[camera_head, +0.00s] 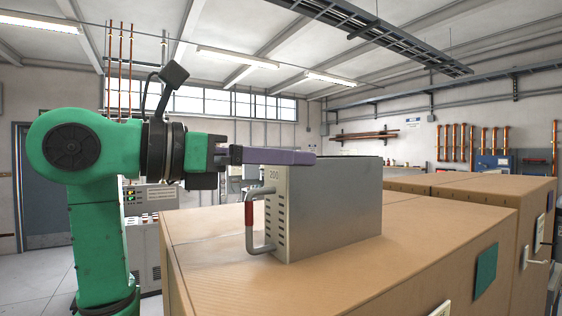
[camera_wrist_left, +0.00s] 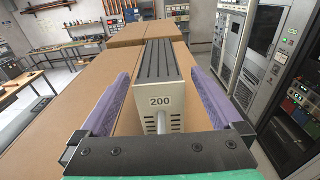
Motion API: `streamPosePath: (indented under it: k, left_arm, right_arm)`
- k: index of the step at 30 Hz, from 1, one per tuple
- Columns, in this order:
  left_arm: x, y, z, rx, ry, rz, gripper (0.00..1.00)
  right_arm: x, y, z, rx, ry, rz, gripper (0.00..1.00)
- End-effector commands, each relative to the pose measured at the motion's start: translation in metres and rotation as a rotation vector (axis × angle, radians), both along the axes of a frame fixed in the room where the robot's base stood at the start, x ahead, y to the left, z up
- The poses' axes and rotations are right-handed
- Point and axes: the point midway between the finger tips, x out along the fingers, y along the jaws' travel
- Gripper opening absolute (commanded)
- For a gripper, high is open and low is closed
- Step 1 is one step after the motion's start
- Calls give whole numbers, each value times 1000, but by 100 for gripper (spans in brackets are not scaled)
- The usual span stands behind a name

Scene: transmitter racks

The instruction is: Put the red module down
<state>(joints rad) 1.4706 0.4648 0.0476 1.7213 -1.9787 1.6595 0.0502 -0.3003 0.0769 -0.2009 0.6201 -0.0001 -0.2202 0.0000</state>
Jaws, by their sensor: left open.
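The module is a light grey metal box (camera_head: 325,212) marked 200, with a grey front handle that has a red band (camera_head: 249,214). It stands upright on a large tan box (camera_head: 215,260). My left gripper (camera_head: 312,158) comes in from the left, with its purple fingers level with the module's top. In the left wrist view the module (camera_wrist_left: 161,85) lies between the two spread fingers of the gripper (camera_wrist_left: 161,74), with gaps at both sides. The gripper is open and holds nothing. The handle is mostly hidden by the gripper body there. My right gripper is not in view.
More tan boxes (camera_head: 470,188) stand behind and to the right. Equipment racks (camera_wrist_left: 235,40) line the right side in the left wrist view. A workbench (camera_wrist_left: 60,50) stands at the left there. The tan top around the module is clear.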

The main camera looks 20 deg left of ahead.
Motion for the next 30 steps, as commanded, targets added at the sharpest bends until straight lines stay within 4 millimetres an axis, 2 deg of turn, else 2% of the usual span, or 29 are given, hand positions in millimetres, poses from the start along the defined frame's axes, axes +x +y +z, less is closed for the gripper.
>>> streamPosePath:
  k: [1, 6, 12, 16, 30]
  left_arm:
    - [-8, 8, -5, -1, -5, 6, 100]
    - [-44, 38, -3, -1, -4, 8, 100]
    - [-78, 65, 2, -2, 0, 4, 100]
    - [-85, 71, 5, -1, 1, 2, 100]
    - [-85, 70, 6, -1, 1, 1, 100]
  right_arm:
    - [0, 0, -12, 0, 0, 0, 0]
    - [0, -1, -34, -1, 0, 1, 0]
    - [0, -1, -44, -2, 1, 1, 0]
    - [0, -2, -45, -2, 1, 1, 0]
    - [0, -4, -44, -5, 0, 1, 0]
